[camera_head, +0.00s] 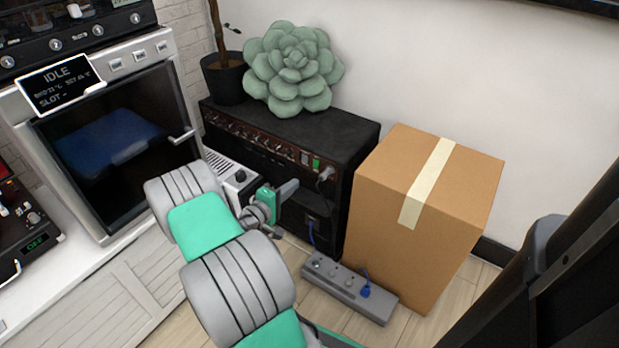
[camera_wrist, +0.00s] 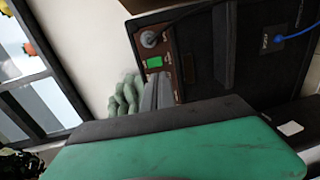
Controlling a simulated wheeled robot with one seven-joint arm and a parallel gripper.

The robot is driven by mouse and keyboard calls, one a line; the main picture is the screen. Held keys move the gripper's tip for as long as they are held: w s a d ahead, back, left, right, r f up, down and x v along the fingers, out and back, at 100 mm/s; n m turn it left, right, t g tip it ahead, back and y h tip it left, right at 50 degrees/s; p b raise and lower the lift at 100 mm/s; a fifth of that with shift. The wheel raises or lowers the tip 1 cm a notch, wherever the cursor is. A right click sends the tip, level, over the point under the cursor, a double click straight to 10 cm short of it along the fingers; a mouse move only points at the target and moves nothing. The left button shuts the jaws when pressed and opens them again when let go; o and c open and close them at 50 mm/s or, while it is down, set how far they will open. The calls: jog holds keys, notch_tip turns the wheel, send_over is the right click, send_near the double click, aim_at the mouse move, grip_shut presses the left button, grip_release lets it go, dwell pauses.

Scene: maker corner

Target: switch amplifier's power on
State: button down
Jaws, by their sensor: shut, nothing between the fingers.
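The amplifier (camera_head: 345,127) is a black cabinet against the wall, with a row of knobs along its upper front panel. A small lit green switch (camera_head: 316,163) sits near the right end of that panel. The switch (camera_wrist: 154,62) also shows in the wrist view, just beyond the grey fingers. My gripper (camera_head: 291,187) is shut and empty, in front of the amplifier and a little below and left of the switch. In the wrist view my gripper (camera_wrist: 160,90) points toward the panel near the switch. I cannot tell whether the fingertips touch anything.
A cardboard box (camera_head: 430,190) stands right of the amplifier. A grey power strip (camera_head: 335,284) with a blue plug lies on the floor before them. A plush succulent (camera_head: 293,68) and potted plant (camera_head: 224,78) sit on the amplifier. An oven-like machine (camera_head: 110,140) stands left.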

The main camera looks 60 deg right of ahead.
aim_at(315, 167)
jog(key=d+b, duration=0.1)
jog(key=d, duration=0.1)
jog(key=s+d+f, duration=0.1)
jog(key=d, duration=0.2)
jog(key=d+b, duration=0.1)
jog(key=d, duration=0.2)
jog(key=shift+s+d+f+b, duration=0.15)
jog(key=shift+s+d+b, duration=0.05)
jog(key=shift+b, duration=0.1)
jog(key=shift+d, duration=0.5)
jog(key=shift+s+d+f, duration=0.1)
jog(key=shift+d+f, duration=0.05)
jog(key=shift+d, duration=0.25)
jog(key=shift+r, duration=0.25)
